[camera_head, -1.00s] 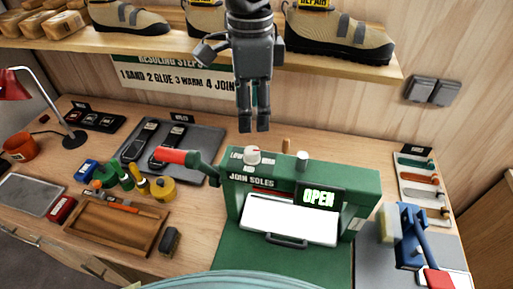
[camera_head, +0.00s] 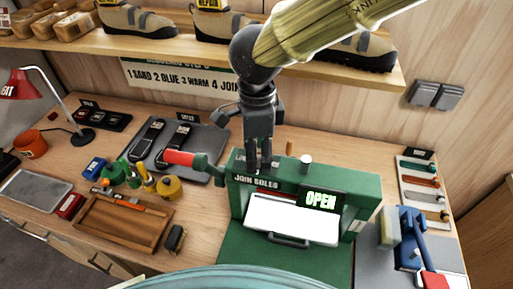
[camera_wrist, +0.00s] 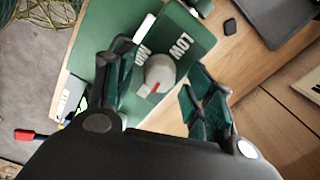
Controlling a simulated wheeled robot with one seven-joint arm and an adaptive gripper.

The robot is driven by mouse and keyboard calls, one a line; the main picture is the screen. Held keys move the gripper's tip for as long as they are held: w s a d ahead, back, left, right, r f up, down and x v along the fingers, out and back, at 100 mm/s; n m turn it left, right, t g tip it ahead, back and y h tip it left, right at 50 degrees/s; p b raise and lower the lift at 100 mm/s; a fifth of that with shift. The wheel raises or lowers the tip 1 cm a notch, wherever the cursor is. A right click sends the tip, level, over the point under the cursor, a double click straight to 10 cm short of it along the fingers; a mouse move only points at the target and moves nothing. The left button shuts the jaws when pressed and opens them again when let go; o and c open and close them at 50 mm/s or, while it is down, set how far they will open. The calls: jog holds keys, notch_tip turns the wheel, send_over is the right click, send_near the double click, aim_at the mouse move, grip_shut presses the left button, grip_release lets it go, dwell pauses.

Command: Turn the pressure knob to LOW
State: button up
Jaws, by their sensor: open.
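The green press (camera_head: 360,190) labelled JOIN SOLES stands on the bench. Its pale round pressure knob (camera_wrist: 160,70) shows in the wrist view, with a red mark on the side away from the LOW label (camera_wrist: 181,46). A second label, seemingly MID, is left of the knob, and a small pale patch by the red mark is unreadable. My gripper (camera_head: 259,166) is low over the press's top left and hides the knob in the head view. In the wrist view my open gripper (camera_wrist: 160,85) has one finger on each side of the knob; contact cannot be told.
A lever with a red grip (camera_head: 180,158) sticks out left. The press's OPEN sign (camera_head: 320,200) is lit. A shelf with shoes (camera_head: 140,22) runs behind my arm.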

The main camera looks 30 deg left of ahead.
jog(key=c, duration=1)
jog(key=shift+c, duration=0.2)
